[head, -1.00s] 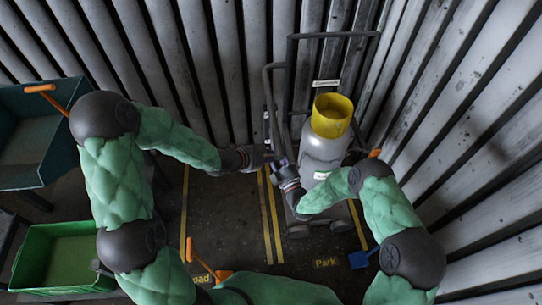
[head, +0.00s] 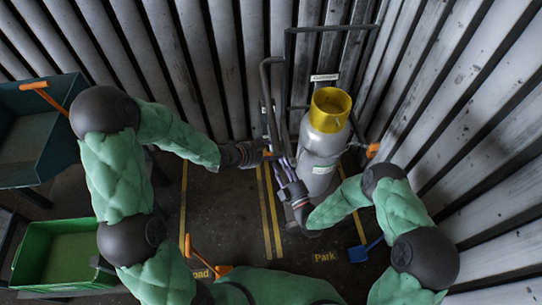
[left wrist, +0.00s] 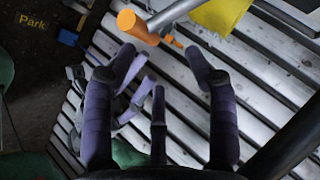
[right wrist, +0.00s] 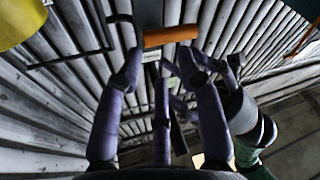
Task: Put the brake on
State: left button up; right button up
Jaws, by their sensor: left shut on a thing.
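A grey cylinder (head: 322,150) with a yellow collar (head: 331,106) stands on a trolley with a dark tubular frame (head: 289,75). An orange grip (head: 267,154) shows at the fingertips of my left gripper (head: 262,152). The left wrist view shows this orange grip (left wrist: 138,25) on a grey rod, beside the purple fingers. My left gripper is shut on the grip, though its contact is hard to see. My right gripper (head: 284,170) is open beside the trolley frame. In the right wrist view an orange bar (right wrist: 171,36) lies just beyond its spread fingertips.
Slatted metal walls (head: 440,110) close in behind and to the right. A "Park" marking (head: 325,257) and yellow lines (head: 268,215) are on the dark floor. A blue piece (head: 365,250) stands at lower right. A green bin (head: 60,252) and a dark teal bin (head: 35,125) stand left.

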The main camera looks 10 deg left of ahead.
pick_arm(q)
jog(key=shift+w+a+r, duration=0.1)
jog(key=shift+w+r, duration=0.05)
jog(key=shift+w, duration=0.05)
grip_shut()
jog(key=shift+s, duration=0.15)
pick_arm(e)
jog(key=s+d+f+m+g+h, duration=0.4)
jog(key=d+f+m+g+h, duration=0.4)
jog(key=f, duration=0.6)
pick_arm(q)
jog(key=shift+f, duration=0.45)
pick_arm(e)
jog(key=s+d+f+m+g, duration=0.1)
jog(key=s+d+m+g, duration=0.2)
jog(key=s, duration=0.6)
jog(key=s+d+f+m+g, duration=0.1)
jog(key=s+d+m+g, duration=0.3)
jog(key=s, duration=0.6)
jog(key=shift+s+d+m+g, duration=0.2)
jog(key=shift+d+m+g, duration=0.1)
jog(key=shift+m+g, duration=0.3)
pick_arm(q)
jog(key=shift+r, duration=0.1)
